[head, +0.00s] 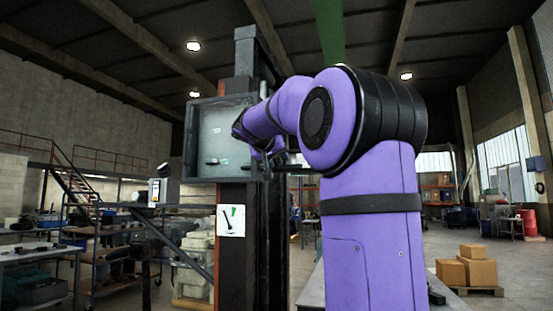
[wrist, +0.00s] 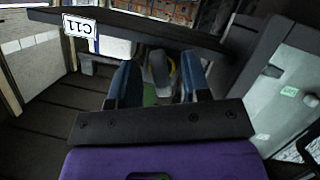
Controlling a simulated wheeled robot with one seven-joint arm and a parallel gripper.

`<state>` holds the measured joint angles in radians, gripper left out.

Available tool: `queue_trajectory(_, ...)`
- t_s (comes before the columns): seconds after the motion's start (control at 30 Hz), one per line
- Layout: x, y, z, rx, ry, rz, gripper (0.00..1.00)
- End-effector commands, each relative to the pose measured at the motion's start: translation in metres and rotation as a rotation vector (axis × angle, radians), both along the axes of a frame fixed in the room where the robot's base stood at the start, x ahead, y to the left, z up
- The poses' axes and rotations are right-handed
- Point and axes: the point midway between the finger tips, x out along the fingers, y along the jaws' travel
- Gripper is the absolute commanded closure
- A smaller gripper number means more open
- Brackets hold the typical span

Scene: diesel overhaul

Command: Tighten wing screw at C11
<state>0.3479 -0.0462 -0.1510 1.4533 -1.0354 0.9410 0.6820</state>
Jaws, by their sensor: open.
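In the wrist view a C11 label (wrist: 80,30) shows upside down, white with black letters, at the left end of a dark bar (wrist: 140,27). A grey rounded piece (wrist: 160,70), seemingly the wing screw, shows below the bar with a bit of yellow beside it. My gripper (wrist: 160,82) is open, its two blue fingers on either side of the grey piece. I see gaps at the sides and cannot tell whether either finger touches it. In the head view my purple arm hides most of my gripper and the screw.
A grey box with a pale panel (head: 222,138) is mounted on a dark column left of my arm; its panel also shows at right in the wrist view (wrist: 295,90). A sign with a lever picture (head: 231,220) is below it. Cardboard boxes (head: 478,268) stand at right.

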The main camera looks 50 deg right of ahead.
Motion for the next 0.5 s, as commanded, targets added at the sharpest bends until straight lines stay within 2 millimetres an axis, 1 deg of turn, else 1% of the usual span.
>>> queue_trajectory(0.13, 0.0, 0.0001, -0.0001, 0.0, 0.0, 0.0, 0.56)
queue_trajectory(0.17, 0.0, 0.0001, -0.0001, 0.0, 0.0, 0.0, 0.61)
queue_trajectory(0.2, 0.0, 0.0001, -0.0001, 0.0, 0.0, 0.0, 0.7)
queue_trajectory(0.27, 0.0001, 0.0002, -0.0002, 0.0, 0.0, 0.0, 0.84)
queue_trajectory(0.3, 0.0, 0.0002, -0.0002, 0.0, 0.0, 0.0, 0.93)
queue_trajectory(0.33, 0.0001, 0.0002, -0.0002, 0.0, 0.0, 0.0, 1.0)
queue_trajectory(0.5, -0.0002, 0.0002, -0.0001, 0.011, -0.028, 0.0, 1.0)
